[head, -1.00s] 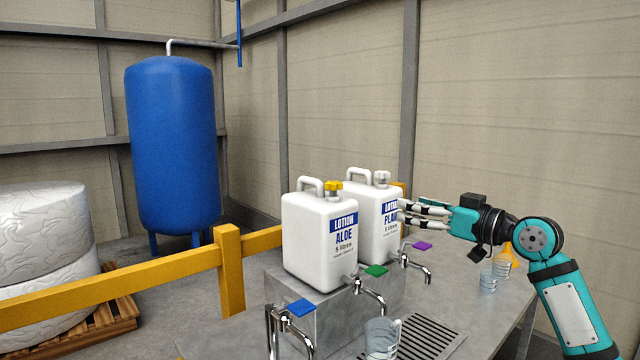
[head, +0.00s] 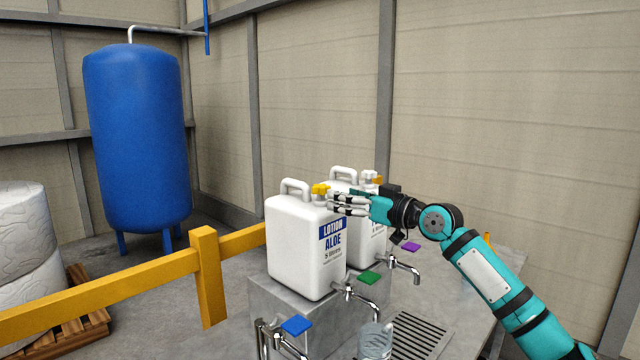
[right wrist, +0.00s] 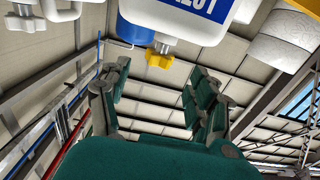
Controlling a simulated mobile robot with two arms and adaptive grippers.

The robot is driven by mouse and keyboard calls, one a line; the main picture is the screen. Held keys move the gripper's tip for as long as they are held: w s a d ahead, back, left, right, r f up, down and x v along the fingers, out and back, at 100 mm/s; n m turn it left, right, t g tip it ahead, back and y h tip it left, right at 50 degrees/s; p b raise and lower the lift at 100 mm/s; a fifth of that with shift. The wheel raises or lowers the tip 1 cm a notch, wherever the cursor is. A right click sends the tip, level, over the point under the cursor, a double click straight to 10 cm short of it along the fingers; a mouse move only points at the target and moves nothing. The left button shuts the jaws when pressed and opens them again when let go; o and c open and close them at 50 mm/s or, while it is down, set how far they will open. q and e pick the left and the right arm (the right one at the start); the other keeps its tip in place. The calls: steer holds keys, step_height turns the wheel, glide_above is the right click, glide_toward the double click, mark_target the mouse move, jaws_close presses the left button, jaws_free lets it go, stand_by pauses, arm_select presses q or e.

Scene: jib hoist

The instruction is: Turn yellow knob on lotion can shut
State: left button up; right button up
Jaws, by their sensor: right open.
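The white Lotion Aloe can (head: 300,250) stands upright on a grey block, with its yellow knob (head: 320,189) on top, right of the handle. My right gripper (head: 336,203) comes in from the right, its fingertips beside the knob and close to the can's upper right. In the right wrist view the can (right wrist: 180,14) appears upside down at the top. There the yellow knob (right wrist: 160,59) lies ahead, in line with the gap between the spread fingers of my right gripper (right wrist: 160,70). Contact with the knob cannot be made out. My left gripper is out of view.
A second white can (head: 372,238) stands just behind, partly hidden by the gripper. Taps with green (head: 369,278), purple (head: 411,247) and blue (head: 297,325) levers stick out in front. A yellow rail (head: 100,292) runs at left, before a blue tank (head: 138,140).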

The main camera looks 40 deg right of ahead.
mark_target(325, 186)
steer(key=w+p, duration=0.2)
steer(key=w, duration=0.1)
steer(key=w+p, duration=0.1)
steer(key=w, duration=0.2)
steer(key=shift+w+a+r+p, duration=0.2)
steer(key=shift+w+p, duration=0.15)
steer(key=shift+w, duration=0.05)
steer(key=shift+w+a+f, duration=0.15)
steer(key=shift+w, duration=0.55)
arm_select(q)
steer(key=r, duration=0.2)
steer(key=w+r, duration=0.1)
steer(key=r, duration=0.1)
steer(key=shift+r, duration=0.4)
